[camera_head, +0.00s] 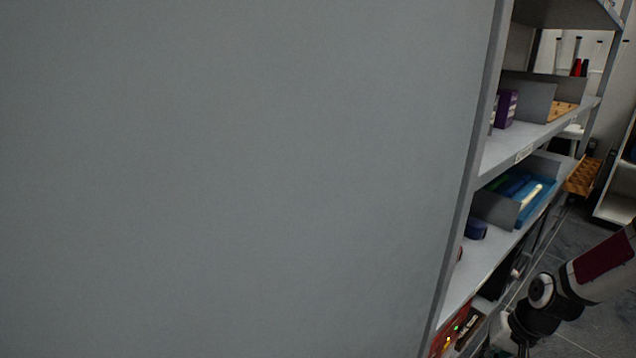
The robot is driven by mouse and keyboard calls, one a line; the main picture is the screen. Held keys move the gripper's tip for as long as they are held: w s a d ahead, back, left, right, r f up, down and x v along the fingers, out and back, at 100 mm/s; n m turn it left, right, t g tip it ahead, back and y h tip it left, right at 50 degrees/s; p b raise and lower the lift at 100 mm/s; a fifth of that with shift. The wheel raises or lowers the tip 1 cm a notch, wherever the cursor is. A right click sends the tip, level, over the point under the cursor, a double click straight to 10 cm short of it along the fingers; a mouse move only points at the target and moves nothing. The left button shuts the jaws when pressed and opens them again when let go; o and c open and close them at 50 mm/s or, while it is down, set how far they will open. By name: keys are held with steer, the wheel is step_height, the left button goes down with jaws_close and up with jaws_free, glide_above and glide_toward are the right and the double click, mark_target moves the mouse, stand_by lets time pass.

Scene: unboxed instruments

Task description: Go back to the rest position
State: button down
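Part of my arm shows at the lower right, with a white and dark red link, a round joint and a black section running down to the bottom edge. My gripper's fingers do not show; that end of the arm is cut off by the frame or hidden. The arm is in front of the open side of a grey shelf unit (497,158), near its lower levels. I cannot tell whether the arm touches the shelf.
A large plain grey panel (230,180) fills the left and middle. The shelves hold a purple box (506,108), a blue tray (538,200) and a dark blue round item (475,229). A brown rack (583,176) sticks out at the far end. Grey floor (590,335) shows at right.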

steer(key=s+a+r+n+g+h, duration=0.1)
steer(key=s+a+r, duration=0.25)
steer(key=r, duration=0.45)
steer(key=s+a+r+n+h, duration=0.1)
steer(key=s+a+r+h, duration=0.2)
steer(key=r, duration=0.5)
steer(key=s+a+r+n+g, duration=0.1)
steer(key=s+a+r, duration=0.35)
steer(key=r, duration=0.45)
steer(key=s+a+r+n+y, duration=0.1)
steer(key=s+a+r, duration=0.25)
steer(key=s, duration=0.45)
steer(key=s+a+r+n+y, duration=0.1)
steer(key=s+a+r, duration=0.25)
steer(key=s, duration=0.55)
step_height(320, 180, up, 36)
steer(key=t+p, duration=0.4)
steer(key=p, duration=3.1)
steer(key=shift+a+r+t, duration=0.2)
steer(key=shift+r+t, duration=0.05)
steer(key=shift+t, duration=0.05)
